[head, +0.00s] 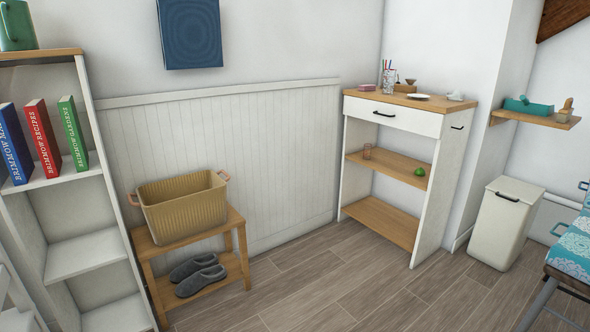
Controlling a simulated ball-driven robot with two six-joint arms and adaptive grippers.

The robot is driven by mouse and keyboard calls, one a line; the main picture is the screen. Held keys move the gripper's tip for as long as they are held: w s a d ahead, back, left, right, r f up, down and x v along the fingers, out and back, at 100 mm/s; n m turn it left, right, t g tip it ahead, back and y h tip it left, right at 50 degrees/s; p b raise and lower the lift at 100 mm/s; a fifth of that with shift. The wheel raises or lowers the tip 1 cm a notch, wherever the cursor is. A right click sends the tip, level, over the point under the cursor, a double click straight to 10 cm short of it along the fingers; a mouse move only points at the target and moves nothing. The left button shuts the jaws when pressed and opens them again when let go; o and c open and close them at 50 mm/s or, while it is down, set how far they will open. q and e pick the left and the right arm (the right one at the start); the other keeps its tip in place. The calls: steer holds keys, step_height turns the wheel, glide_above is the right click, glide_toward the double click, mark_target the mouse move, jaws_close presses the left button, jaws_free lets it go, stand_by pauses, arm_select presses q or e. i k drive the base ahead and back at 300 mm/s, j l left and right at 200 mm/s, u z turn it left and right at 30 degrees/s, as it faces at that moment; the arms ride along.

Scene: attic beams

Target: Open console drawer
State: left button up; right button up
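The white console (432,182) stands against the far wall, right of the middle in the head view. Its drawer (392,114) is under the wooden top and looks closed, with a dark bar handle (384,114) on its front. On the top are a glass with straws (389,81), a small plate (418,97), a pink item (367,87) and a few other small things. Neither of my grippers is in view.
The wooden floor (330,283) before the console is clear. A wooden bench (243,250) with a yellow basket (184,206) and grey slippers (200,280) stands left. A white bin (506,222) and a patterned chair (570,248) are right. A bookshelf (88,252) is far left.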

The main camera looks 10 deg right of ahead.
mark_target(429, 124)
steer(key=i+l+z, duration=0.15)
steer(key=i+z, duration=0.15)
steer(key=i, duration=0.45)
steer(key=i+z, duration=0.25)
steer(key=i, duration=0.5)
